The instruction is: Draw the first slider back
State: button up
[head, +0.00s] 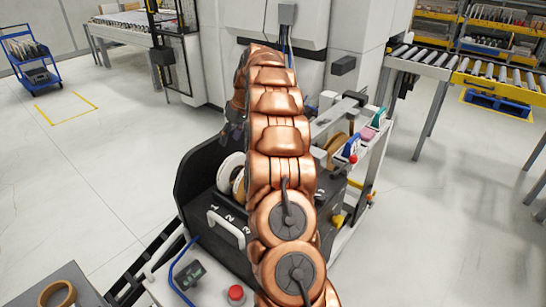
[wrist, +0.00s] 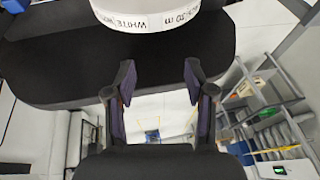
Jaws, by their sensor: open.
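My gripper (wrist: 158,80) is open and empty in the wrist view, its two fingers pointing at a black panel (wrist: 70,50). A white roll (wrist: 160,17) with printed lettering is just beyond the fingertips, apart from them. In the head view, my copper arm covers much of the black coil magazine (head: 195,180), which is marked 1, 2 and 3. A white roll (head: 230,172) stands in it near the left side. A white handle (head: 226,230) sits on its front by the numbers. I cannot make out the first slider; my arm may hide it.
A tape roll (head: 58,293) lies on a grey surface at lower left. A roller conveyor (head: 430,68) stands at right, a blue cart (head: 32,58) at far left.

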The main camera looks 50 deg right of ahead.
jog(key=s+d+f+h+b, duration=0.1)
jog(key=d+f, duration=0.3)
jog(key=d, duration=0.3)
jog(key=s+d+f+t, duration=0.1)
jog(key=d+f, duration=0.2)
jog(key=d, duration=0.4)
jog(key=s+d+f+h+b, duration=0.1)
jog(key=d+f, duration=0.3)
jog(key=d, duration=0.3)
jog(key=shift+p+x, duration=1.45)
jog(key=shift+x, duration=2.6)
jog(key=shift+a, duration=0.15)
jog(key=shift+c, duration=0.2)
jog(key=shift+w, duration=0.1)
grip_shut()
